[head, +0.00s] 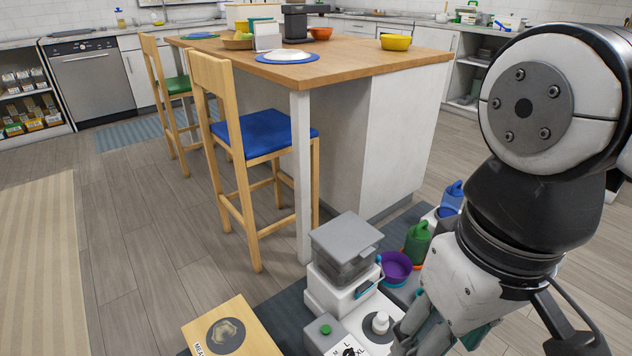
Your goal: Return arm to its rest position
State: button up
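My arm (540,180), white and black, fills the right side of the head view and bends down toward the bottom edge. I cannot make out my gripper's fingertips, nor whether it holds anything. The lower arm link (470,285) hangs in front of the pet supplies on the floor mat and hides part of them.
Below are a grey lidded bin (345,246) on a white box, a purple bowl (396,267), a green watering can (417,243) and a wooden box (232,328). Beyond stand a wood-topped island (330,68) and a blue-seated chair (262,132).

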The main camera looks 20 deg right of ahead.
dwell(0.3)
notch_tip(320, 180, up, 30)
jog(key=t+p, duration=0.4)
jog(key=p, duration=2.4)
jog(key=shift+d, duration=0.25)
jog(key=shift+d, duration=0.1)
